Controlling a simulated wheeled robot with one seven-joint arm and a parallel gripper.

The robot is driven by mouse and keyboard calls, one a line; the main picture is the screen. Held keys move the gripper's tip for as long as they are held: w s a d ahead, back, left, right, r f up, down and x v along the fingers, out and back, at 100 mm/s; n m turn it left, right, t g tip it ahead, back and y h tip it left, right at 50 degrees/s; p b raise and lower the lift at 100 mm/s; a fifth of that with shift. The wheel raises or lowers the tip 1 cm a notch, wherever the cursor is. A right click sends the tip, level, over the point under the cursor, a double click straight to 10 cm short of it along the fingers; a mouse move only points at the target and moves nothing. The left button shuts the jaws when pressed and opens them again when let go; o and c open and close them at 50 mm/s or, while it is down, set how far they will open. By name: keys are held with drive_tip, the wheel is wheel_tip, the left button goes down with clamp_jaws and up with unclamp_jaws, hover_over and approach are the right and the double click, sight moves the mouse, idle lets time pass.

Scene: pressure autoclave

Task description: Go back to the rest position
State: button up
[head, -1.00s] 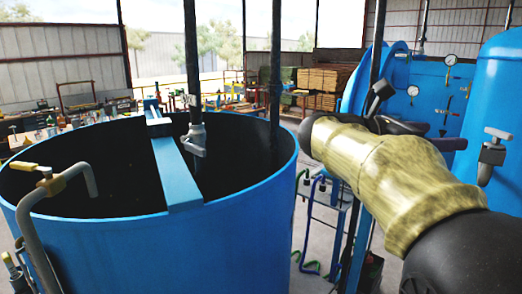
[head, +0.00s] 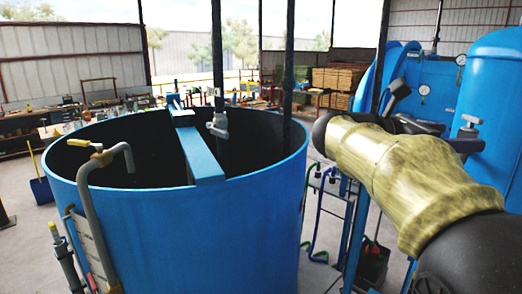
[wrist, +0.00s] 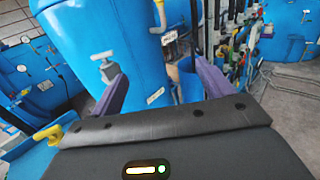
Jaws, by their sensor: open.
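My gripper (wrist: 160,88) shows in the wrist view with its two purple fingers spread apart and nothing between them. Beyond the fingers stands a blue upright tank (wrist: 95,35) with a grey-handled valve (wrist: 104,68). In the head view my arm in its yellowish sleeve reaches in from the right, raised beside the large open tank. The gripper is largely hidden behind the arm there; a dark purple part shows past it.
The large open blue tank (head: 190,235) fills the left and middle of the head view, with a bent pipe (head: 88,195) at its rim. Blue vessels (head: 490,90) with gauges stand at right. A blue shovel (head: 40,190) stands on open floor at left.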

drive_tip(key=a+f+m+t+y, duration=0.3)
drive_tip(key=f+y, duration=0.6)
drive_tip(key=f, duration=1.5)
drive_tip(key=s+a+f+m+y, duration=0.4)
drive_tip(key=a+f+m, duration=0.3)
drive_tip(key=f, duration=0.3)
drive_tip(key=s+a+f+m+y, duration=0.5)
drive_tip(key=a+f+m, duration=0.2)
drive_tip(key=f, duration=0.3)
drive_tip(key=shift+a+m, duration=0.2)
drive_tip(key=shift+m, duration=0.3)
